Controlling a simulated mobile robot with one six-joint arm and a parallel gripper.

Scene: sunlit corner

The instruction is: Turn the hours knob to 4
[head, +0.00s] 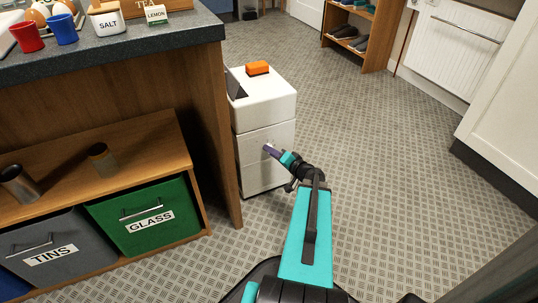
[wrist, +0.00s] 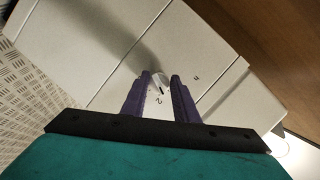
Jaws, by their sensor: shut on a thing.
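The hours knob (wrist: 160,80) is a small pale dial with a dark line on it, on the white front of a box-shaped unit (head: 264,174). In the wrist view the unit's white face (wrist: 95,45) looks tilted. A dark figure like a 2 is printed near the knob, and another small mark sits to its right, too small to read for certain. My gripper (wrist: 160,78) has its two purple fingers closed on the knob, one at each side. In the head view my gripper (head: 268,150) touches the unit's front, and the knob is hidden there.
A wooden counter end (head: 212,130) stands close at left, with green (head: 150,215) and grey bins below. The patterned floor (head: 390,170) at right is open.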

